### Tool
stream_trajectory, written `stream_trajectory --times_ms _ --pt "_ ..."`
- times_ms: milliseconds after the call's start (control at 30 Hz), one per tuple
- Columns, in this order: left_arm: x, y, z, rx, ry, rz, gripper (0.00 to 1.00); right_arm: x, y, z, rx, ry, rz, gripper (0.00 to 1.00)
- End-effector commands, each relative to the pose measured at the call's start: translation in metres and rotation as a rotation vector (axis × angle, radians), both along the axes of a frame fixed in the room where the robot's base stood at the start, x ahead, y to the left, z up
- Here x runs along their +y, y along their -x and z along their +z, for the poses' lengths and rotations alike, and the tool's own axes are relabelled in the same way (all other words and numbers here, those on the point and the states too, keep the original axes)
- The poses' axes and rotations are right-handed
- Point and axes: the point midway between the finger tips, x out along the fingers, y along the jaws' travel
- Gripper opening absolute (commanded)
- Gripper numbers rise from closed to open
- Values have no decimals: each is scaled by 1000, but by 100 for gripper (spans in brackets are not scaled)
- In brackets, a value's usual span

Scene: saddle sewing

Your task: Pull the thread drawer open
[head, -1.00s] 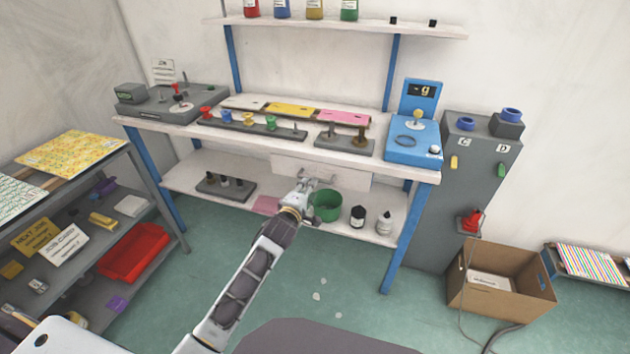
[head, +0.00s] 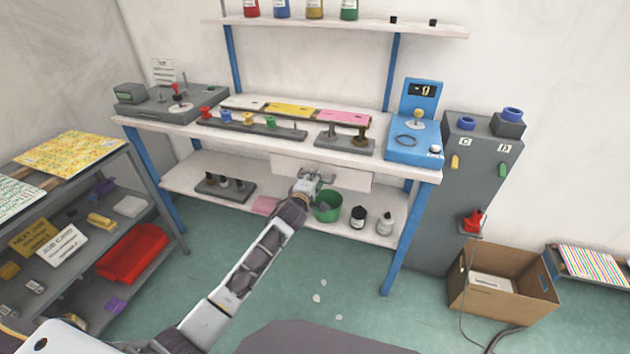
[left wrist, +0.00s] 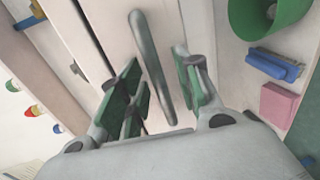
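The thread drawer (head: 345,179) is a pale front under the workbench top, near the middle, and looks closed. Its metal bar handle (left wrist: 146,45) shows in the left wrist view. My left gripper (head: 312,180) is at the drawer front in the head view. In the left wrist view my left gripper (left wrist: 158,72) is open, with green-padded fingers on both sides of the bar. A gap shows on each side of the bar, so the fingers do not appear closed on it. In the head view the gripper partly hides the handle. My right gripper is not in view.
A green bucket (head: 328,208) stands on the lower shelf just right of and below my gripper, with a dark bottle (head: 357,217) and a grey bottle (head: 385,221) beside it. A pink block (head: 265,205) lies to the left. The floor in front is mostly clear.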

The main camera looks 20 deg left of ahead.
Motion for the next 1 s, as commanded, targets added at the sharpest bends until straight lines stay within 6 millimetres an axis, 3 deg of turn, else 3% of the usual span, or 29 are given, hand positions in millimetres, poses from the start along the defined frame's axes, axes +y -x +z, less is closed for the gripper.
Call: stream_trajectory --times_ms 467,733,1000 --pt "0 -6 -1 0 -1 1 33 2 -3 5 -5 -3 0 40" --pt "0 -6 -1 0 -1 1 1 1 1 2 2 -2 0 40" --pt "0 -6 -1 0 -1 1 0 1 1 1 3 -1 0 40"
